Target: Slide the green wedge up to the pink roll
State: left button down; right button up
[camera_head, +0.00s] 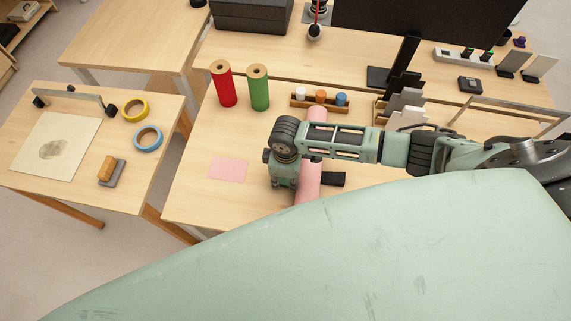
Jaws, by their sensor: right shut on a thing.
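The pink roll (308,182) lies on the wooden table, its length running away from me, partly covered by my right arm. My right gripper (284,192) points down just left of the pink roll, low over the table. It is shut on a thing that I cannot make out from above. I cannot pick out the green wedge; the gripper and arm are a similar green and may hide it. My left gripper is not in view.
A pink sheet (228,168) lies left of the gripper. A black block (333,179) is right of the roll. Red (223,85) and green (258,88) spools and a wooden rack (320,102) stand behind. My pale green body fills the foreground.

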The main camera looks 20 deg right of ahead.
aim_at(286, 180)
jog(key=o, duration=1.1)
notch_tip(286, 180, up, 12)
jog(key=shift+s+f, duration=0.1)
dwell(0.5)
